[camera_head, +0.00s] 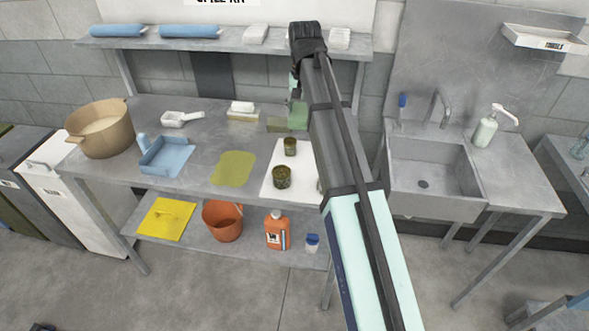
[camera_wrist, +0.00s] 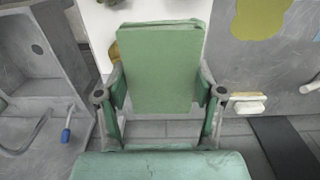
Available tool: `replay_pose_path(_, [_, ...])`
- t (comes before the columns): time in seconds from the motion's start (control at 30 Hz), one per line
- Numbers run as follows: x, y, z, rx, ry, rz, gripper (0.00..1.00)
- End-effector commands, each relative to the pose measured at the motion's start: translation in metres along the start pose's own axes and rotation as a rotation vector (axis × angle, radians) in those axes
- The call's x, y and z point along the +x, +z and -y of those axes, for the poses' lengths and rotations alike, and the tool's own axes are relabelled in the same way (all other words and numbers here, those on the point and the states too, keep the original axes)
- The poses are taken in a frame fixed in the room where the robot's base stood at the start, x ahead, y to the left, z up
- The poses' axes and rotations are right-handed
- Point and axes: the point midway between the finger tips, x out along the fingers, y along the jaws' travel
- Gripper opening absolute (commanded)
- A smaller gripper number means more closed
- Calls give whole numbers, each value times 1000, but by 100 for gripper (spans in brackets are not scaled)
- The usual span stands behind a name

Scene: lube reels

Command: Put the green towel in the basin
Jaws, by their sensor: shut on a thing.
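The green towel (camera_head: 298,116) is a folded block at the back of the metal table, left of my forearm. In the wrist view the towel (camera_wrist: 160,60) fills the space between the two fingers of my gripper (camera_wrist: 160,92), which is shut on its sides. In the head view my gripper (camera_head: 295,88) is partly hidden behind my arm. I cannot tell whether the towel touches the table. The basin (camera_head: 430,207) is a grey sink to the right of my arm, and its inside looks empty. It also shows at the left of the wrist view (camera_wrist: 22,62).
Two dark jars (camera_head: 282,177) sit on a white mat by my arm. A shelf (camera_head: 225,44) overhangs the table's back.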

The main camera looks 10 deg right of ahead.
Motion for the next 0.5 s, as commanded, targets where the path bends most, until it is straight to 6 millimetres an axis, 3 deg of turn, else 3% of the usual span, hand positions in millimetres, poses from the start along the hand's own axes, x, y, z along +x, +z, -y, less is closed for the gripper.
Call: replay_pose_path(0.5, [110,2,-1,6,2,4,34])
